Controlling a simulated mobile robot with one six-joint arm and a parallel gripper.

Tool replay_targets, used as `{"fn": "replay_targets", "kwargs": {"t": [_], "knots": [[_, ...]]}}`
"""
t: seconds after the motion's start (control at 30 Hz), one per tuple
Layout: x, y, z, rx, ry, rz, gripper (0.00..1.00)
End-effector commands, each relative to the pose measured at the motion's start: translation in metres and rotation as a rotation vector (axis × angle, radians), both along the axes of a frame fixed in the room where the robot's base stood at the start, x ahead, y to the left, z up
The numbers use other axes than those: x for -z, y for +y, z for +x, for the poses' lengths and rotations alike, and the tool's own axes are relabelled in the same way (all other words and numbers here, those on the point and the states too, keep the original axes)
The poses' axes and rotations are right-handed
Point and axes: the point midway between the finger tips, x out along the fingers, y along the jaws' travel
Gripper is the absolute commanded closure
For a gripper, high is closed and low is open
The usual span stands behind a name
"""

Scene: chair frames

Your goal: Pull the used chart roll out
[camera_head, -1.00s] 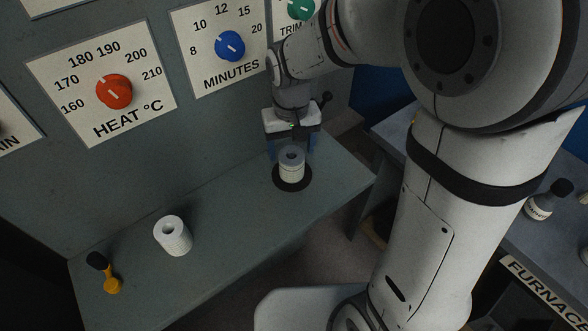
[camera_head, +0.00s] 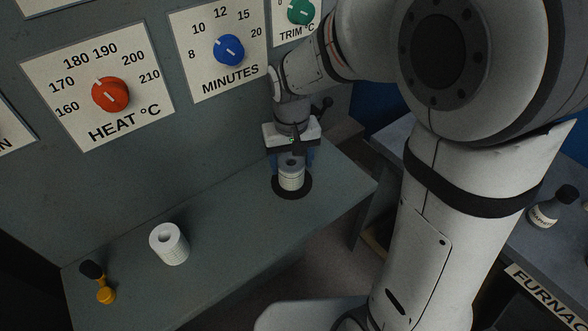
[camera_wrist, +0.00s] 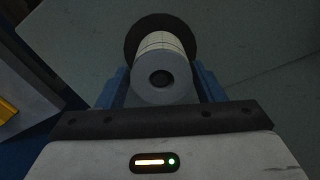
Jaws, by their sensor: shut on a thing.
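The used chart roll (camera_head: 291,180), a white cylinder with dark lines and a grey top with a hole, stands upright on a round black base (camera_head: 292,194) on the shelf. My gripper (camera_head: 292,165) is over it from above with blue fingers on either side, shut on the roll. In the wrist view the roll (camera_wrist: 161,78) sits between the blue fingers, with the black base (camera_wrist: 135,40) behind it. The roll still stands at the base; whether a small gap lies beneath it I cannot tell. A second, plain white roll (camera_head: 170,244) stands on the shelf to the left.
A yellow and black hand tool (camera_head: 100,283) stands at the shelf's left end. The grey shelf (camera_head: 230,215) is clear between the rolls. A panel with a red heat knob (camera_head: 110,94) and blue minutes knob (camera_head: 229,49) rises behind. A labelled bottle (camera_head: 549,207) stands on the right bench.

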Motion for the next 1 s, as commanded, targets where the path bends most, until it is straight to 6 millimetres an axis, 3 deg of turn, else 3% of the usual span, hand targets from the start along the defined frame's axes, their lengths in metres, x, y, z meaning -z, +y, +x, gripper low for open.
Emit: {"fn": "replay_targets", "kwargs": {"t": [0.47,1.0], "knots": [[-0.007,0.000,0.000,0.000,-0.001,0.000,0.66],[-0.049,0.000,0.000,0.000,-0.001,0.000,0.66]]}}
